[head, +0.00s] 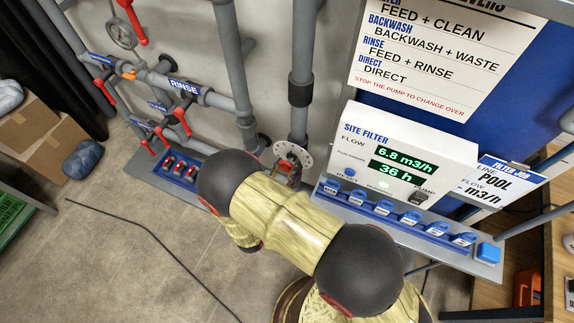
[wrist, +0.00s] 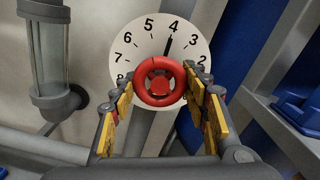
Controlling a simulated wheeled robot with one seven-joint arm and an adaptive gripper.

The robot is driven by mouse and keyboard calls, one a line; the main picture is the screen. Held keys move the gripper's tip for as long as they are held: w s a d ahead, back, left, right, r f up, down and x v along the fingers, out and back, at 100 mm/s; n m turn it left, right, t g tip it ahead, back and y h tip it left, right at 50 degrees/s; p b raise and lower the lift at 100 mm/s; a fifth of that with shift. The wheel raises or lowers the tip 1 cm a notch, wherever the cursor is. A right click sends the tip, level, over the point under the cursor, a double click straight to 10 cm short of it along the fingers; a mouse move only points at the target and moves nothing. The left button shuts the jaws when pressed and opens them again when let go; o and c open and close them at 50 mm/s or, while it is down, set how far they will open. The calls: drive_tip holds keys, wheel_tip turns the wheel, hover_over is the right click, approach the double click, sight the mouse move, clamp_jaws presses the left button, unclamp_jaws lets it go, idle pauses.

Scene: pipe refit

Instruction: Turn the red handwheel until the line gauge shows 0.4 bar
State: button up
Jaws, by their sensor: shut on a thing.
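The red handwheel (wrist: 160,81) is in the middle of the wrist view, in front of a white dial (wrist: 137,47). The dial carries numbers from 2 to 8, some hidden by the wheel and fingers, and a black pointer stands close to 4. My gripper (wrist: 160,92) has its yellow-padded fingers at both sides of the wheel and is shut on it. In the head view the white dial (head: 293,152) shows on the grey upright pipe; my arm partly covers the wheel there. I cannot make out a gauge reading in bar.
The site filter panel (head: 420,143) reads 6.8 m3/h and 36 h, with blue knobs along its shelf. Grey pipes (head: 229,60) with red levers stand at left. A clear tube (wrist: 50,55) is left of the wheel. Boxes (head: 35,135) and a cable lie on the floor.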

drive_tip(key=o, duration=1.1)
drive_tip(key=shift+o, duration=0.3)
drive_tip(key=v, duration=1.2)
drive_tip(key=shift+a, duration=0.1)
